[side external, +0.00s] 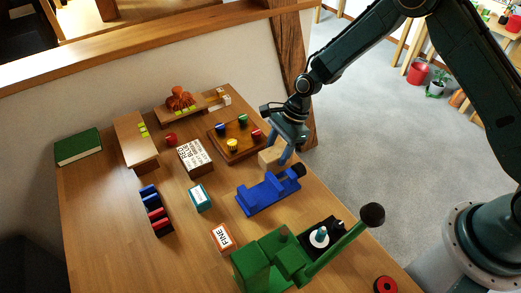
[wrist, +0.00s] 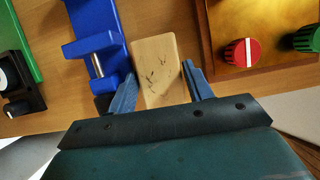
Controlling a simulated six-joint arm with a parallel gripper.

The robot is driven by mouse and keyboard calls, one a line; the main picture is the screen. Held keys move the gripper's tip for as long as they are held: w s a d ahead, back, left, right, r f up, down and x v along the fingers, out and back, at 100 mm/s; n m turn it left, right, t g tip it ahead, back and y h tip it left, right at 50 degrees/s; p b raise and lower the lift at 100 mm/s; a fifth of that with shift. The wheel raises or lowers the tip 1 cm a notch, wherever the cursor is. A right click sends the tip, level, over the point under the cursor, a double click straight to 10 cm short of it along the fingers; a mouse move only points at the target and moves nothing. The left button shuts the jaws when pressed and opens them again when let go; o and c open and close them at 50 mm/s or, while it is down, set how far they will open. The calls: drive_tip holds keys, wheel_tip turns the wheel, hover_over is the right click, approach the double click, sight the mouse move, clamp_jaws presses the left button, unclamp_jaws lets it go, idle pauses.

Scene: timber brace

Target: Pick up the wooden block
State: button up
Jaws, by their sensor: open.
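The wooden block (wrist: 156,68) is pale, with a few dark marks on its face. In the wrist view it lies between the blue fingers of my gripper (wrist: 156,83), with a gap visible on the right; on the left the finger is close to it and I cannot tell if it touches. In the side view the block (side external: 269,158) sits on the table between the blue vise and the knob board, partly hidden by a finger. My gripper (side external: 282,153) is open and points down at the block.
The blue vise (side external: 266,195) stands close beside the block. The wooden board with coloured knobs (side external: 237,139) is on its other side. A green press (side external: 285,258) with a lever is nearer the front. The table's right edge is close to the block.

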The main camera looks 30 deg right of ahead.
sight(276, 152)
drive_tip(key=shift+a+f, duration=0.3)
drive_tip(key=shift+f, duration=0.3)
drive_tip(key=c, duration=0.7)
wheel_tip(276, 152, up, 20)
drive_tip(key=shift+r, duration=0.1)
idle(0.5)
idle(0.6)
